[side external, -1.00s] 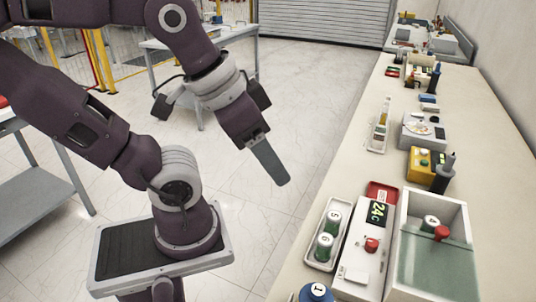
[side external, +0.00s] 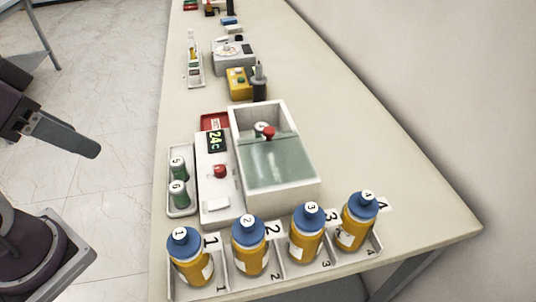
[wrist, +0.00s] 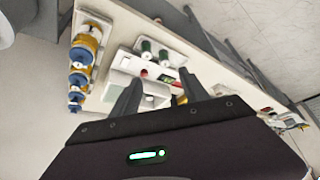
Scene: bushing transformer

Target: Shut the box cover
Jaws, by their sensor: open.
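The pale grey box (side external: 305,186) stands on the bench beside a white unit with a "24c" display. Its clear greenish cover (side external: 278,165) lies over the near part of the box, and the far part looks uncovered. A red knob (side external: 268,131) shows at the cover's far edge, beside a white-topped vial (side external: 260,127) inside. My gripper (side external: 88,148) is off the bench to the left, well apart from the box. In the wrist view my gripper (wrist: 160,92) has its two fingers spread with nothing held. The box is hard to make out there.
Several blue-capped yellow bottles (side external: 248,247) stand in a tray along the near bench edge. Two green vials (side external: 179,182) sit in a tray left of the white unit (side external: 214,183). A yellow device (side external: 239,83) stands behind the box. The bench right of the box is clear.

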